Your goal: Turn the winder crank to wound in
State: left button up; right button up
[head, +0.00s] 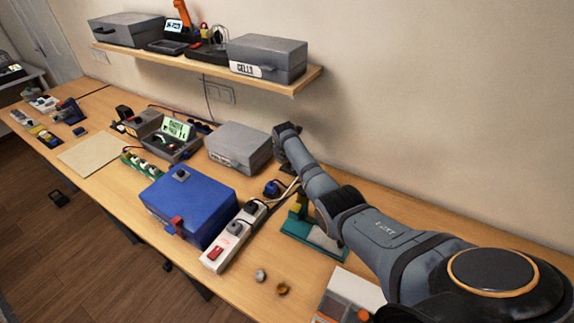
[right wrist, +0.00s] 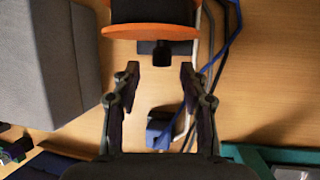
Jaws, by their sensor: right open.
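The winder shows at the top of the right wrist view as an orange disc (right wrist: 150,31) on a dark drum, cut off by the frame edge. A short dark crank knob (right wrist: 162,52) sticks out below the disc. My right gripper (right wrist: 160,72) is open, with one finger on each side of the knob's line and the knob just ahead of the tips. The fingers appear clear of it, with nothing between them. In the head view my right arm hides the winder. My left gripper is not in view.
A grey case (head: 239,147) stands close to the left of my right gripper. Blue and white cables (right wrist: 222,50) run close to the right finger. A blue plug (right wrist: 160,130) lies below the gripper. A blue box (head: 190,207) and white power strip (head: 234,236) stand nearer the front.

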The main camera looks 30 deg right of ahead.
jog(key=shift+w+d+f, duration=0.15)
jog(key=shift+f, duration=0.35)
jog(key=shift+d+f+b, duration=0.1)
jog(key=shift+f+b, duration=0.1)
jog(key=shift+b, duration=0.1)
jog(key=shift+f, duration=0.15)
jog(key=c, duration=0.9)
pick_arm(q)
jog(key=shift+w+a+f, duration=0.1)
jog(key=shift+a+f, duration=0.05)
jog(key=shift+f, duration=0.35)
pick_arm(e)
grip_shut()
